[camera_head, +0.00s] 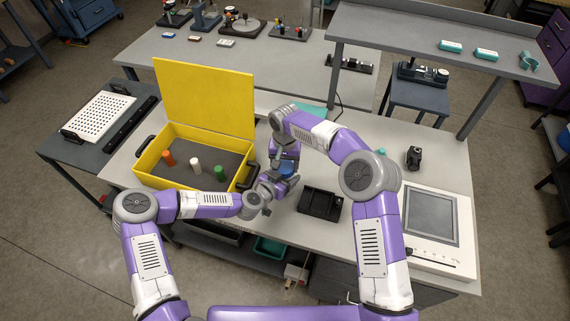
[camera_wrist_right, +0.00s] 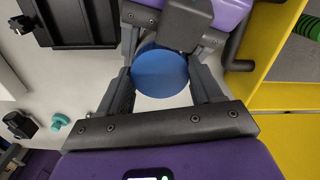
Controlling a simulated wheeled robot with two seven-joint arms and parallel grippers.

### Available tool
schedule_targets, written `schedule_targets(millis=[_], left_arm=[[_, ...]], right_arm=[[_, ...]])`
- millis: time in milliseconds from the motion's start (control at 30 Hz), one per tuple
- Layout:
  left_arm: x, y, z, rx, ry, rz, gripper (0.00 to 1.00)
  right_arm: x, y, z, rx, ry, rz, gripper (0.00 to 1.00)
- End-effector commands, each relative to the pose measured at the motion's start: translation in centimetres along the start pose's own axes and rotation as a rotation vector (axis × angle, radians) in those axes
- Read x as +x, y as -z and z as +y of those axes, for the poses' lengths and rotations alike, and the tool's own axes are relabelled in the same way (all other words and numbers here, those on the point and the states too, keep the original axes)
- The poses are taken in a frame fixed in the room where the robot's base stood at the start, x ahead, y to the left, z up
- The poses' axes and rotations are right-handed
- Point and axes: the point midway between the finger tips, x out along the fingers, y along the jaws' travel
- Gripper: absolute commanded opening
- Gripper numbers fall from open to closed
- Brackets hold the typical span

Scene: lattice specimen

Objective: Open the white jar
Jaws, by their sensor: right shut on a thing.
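A white cylinder (camera_head: 196,164), which looks like a white jar, stands upright in the open yellow case (camera_head: 247,180) between an orange one (camera_head: 168,158) and a green one (camera_head: 220,172). My right gripper (camera_head: 286,166) is over the worktop right of the case. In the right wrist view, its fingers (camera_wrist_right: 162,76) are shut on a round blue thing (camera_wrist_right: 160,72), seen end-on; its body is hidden. The blue also shows in the head view (camera_head: 288,169). My left gripper (camera_head: 267,192) is close beside and below it; its fingertips are hidden, so I cannot tell if it touches.
A black tray (camera_head: 320,203) lies just right of the grippers. A white panel with a grey screen (camera_head: 432,217) and a small black device (camera_head: 414,157) are further right. The case's yellow lid (camera_head: 205,100) stands up behind it. Bare worktop shows between the tray and panel.

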Motion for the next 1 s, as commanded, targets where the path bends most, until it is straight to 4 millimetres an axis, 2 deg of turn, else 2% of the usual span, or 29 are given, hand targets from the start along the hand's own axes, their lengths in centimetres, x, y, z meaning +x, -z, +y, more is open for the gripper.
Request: schedule_targets(millis=[200, 233, 400, 733, 1000], left_arm=[[0.0, -0.1, 0.0, 0.000, 0.000, -0.001, 0.00], [0.0, -0.1, 0.0, 0.000, 0.000, -0.001, 0.00], [0.0, -0.1, 0.0, 0.000, 0.000, -0.001, 0.00], [0.0, -0.1, 0.0, -0.001, 0.000, -0.001, 0.00], [0.0, -0.1, 0.0, -0.001, 0.000, -0.001, 0.00]], right_arm=[[-0.1, 0.1, 0.0, 0.001, 0.000, 0.003, 0.29], [-0.1, 0.1, 0.0, 0.002, 0.000, 0.003, 0.67], [-0.1, 0.1, 0.0, 0.002, 0.000, 0.002, 0.91], [-0.3, 0.0, 0.0, 0.003, 0.000, 0.002, 0.91], [-3.6, 0.1, 0.0, 0.002, 0.000, 0.004, 0.91]])
